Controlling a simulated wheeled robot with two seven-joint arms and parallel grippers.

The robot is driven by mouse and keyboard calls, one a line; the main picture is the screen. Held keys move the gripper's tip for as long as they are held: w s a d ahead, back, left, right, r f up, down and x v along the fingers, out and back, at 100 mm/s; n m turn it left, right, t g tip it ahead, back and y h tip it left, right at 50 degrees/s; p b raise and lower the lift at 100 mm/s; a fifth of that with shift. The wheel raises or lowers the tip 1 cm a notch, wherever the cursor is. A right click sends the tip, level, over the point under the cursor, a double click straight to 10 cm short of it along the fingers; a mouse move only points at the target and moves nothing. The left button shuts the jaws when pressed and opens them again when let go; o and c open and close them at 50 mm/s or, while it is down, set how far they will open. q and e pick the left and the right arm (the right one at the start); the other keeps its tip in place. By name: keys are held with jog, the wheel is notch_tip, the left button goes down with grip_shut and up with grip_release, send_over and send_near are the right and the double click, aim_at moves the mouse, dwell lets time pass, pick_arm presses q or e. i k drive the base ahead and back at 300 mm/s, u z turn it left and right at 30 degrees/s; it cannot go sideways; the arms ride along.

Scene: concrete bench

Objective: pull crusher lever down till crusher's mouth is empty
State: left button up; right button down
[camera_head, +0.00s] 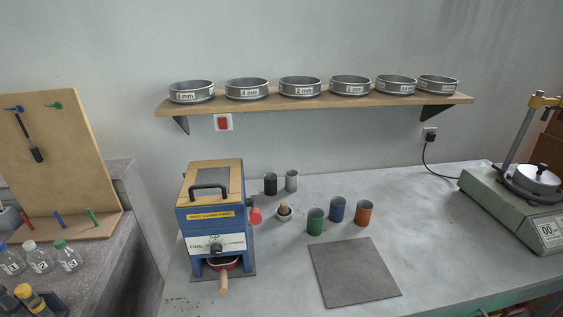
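The crusher (209,218) is a blue box-shaped machine with a yellow label, standing at the left of the bench. A red knob (256,216) sticks out at its right side and looks like the lever's end; the rest of the lever cannot be made out. A red pan with a wooden handle (223,283) sits in the opening at the crusher's base. Neither of my grippers is in view.
Green (315,222), blue (337,210) and orange (364,213) cups and a small mortar (284,211) stand right of the crusher. A grey mat (355,271) lies in front. A shelf (330,102) with several sieves hangs above.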

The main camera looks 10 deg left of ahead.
aim_at(256, 217)
jog(key=k, duration=1.15)
jog(key=z, duration=0.3)
jog(key=i, duration=0.65)
jog(key=u, duration=0.3)
